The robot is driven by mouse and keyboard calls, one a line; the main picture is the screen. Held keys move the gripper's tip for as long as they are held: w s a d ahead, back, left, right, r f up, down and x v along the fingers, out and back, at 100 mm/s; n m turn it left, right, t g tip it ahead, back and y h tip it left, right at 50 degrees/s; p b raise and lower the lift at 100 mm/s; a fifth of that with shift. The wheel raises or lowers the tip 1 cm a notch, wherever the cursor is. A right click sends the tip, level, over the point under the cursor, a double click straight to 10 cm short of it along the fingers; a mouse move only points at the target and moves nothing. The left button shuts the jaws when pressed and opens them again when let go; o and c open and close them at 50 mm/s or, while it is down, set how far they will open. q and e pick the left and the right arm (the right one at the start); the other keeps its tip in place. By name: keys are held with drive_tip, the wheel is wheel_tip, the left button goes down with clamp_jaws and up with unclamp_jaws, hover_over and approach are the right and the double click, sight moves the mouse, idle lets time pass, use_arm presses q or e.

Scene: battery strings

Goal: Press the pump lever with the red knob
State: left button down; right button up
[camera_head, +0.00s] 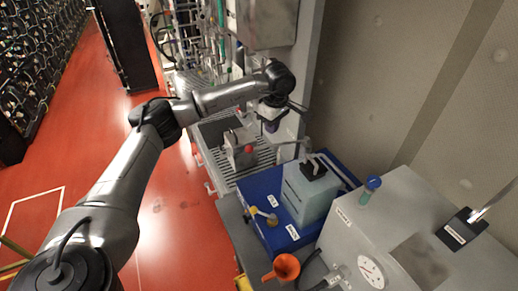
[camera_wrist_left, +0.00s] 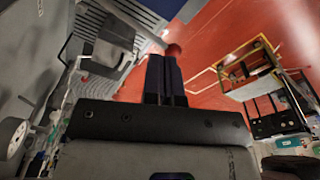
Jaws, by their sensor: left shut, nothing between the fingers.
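My left gripper (camera_head: 271,126) is above and to the right of the knob, shut and empty, pointing down. The lever itself is mostly hidden. My right gripper is not in view.
A blue tray (camera_head: 262,191) with a pale square container (camera_head: 309,193) stands nearer, right of the pump. An orange funnel (camera_head: 286,267) and a grey cabinet with a gauge (camera_head: 371,270) are at the front. A metal box (camera_head: 265,22) hangs behind. Red floor lies open at left.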

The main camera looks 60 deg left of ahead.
use_arm(q)
drive_tip(key=shift+r, duration=0.5)
drive_tip(key=shift+r, duration=0.1)
drive_tip(key=shift+w+a+r+m+g+y+p, duration=0.25)
drive_tip(key=shift+r+m+p, duration=0.25)
drive_tip(key=shift+m+p, duration=0.25)
drive_tip(key=shift+w+a+r+m+g+y+p, duration=0.15)
drive_tip(key=shift+w+r+m+g+p, duration=0.15)
drive_tip(key=shift+r+m+p, duration=0.4)
drive_tip(key=shift+w+a+r+m+g+y+p, duration=0.2)
drive_tip(key=shift+r+m+g+p, duration=0.15)
drive_tip(key=shift+m+p, duration=0.45)
drive_tip(key=shift+f, duration=0.1)
